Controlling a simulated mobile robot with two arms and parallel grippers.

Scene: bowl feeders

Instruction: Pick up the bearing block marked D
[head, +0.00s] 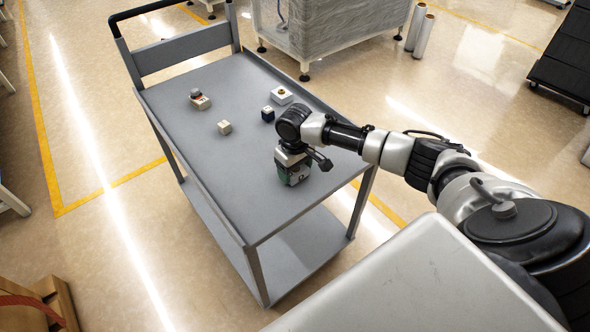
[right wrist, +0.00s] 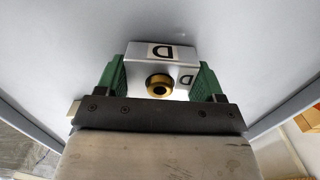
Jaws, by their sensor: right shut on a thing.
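The bearing block marked D (right wrist: 143,66) is a light grey block with a brass bushing on its face and white labels with a black D. In the right wrist view it sits between the green fingers of my right gripper (right wrist: 159,75), which is shut on it. In the head view my right gripper (head: 294,173) points down over the near right part of the grey cart (head: 215,180). The fingers mostly hide the block there, and I cannot tell whether it touches the cart top. My left gripper is not in view.
The left and near cart top is clear.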

